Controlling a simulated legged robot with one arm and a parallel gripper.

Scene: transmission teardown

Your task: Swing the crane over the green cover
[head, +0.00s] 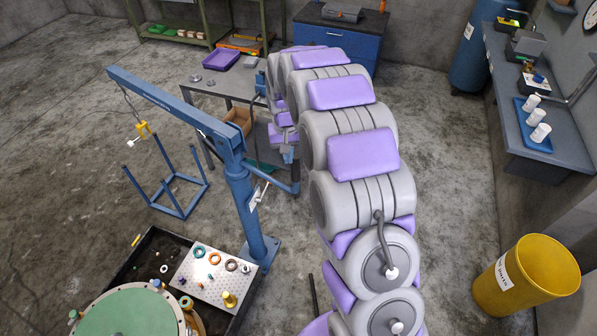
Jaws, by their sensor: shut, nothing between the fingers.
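The blue crane (245,205) stands upright left of my arm. Its boom (170,100) points to the upper left, and a yellow hook (143,129) hangs from the tip over bare floor. A blue push bar (275,182) sticks out from the column to the right and turns up at its end. The green cover (125,315) lies at the bottom left, cut off by the picture edge, away from the hook. My gripper (289,157) is small and partly hidden by my arm, close to the bar's upturned end. It is shut and empty; I cannot tell whether it touches the bar.
A grey tray of rings and small parts (202,290) lies beside the cover. A blue frame stand (175,205) is on the floor below the boom. A grey workbench (213,87) is behind the crane. A yellow bin (530,275) stands at the right. Floor left of the stand is clear.

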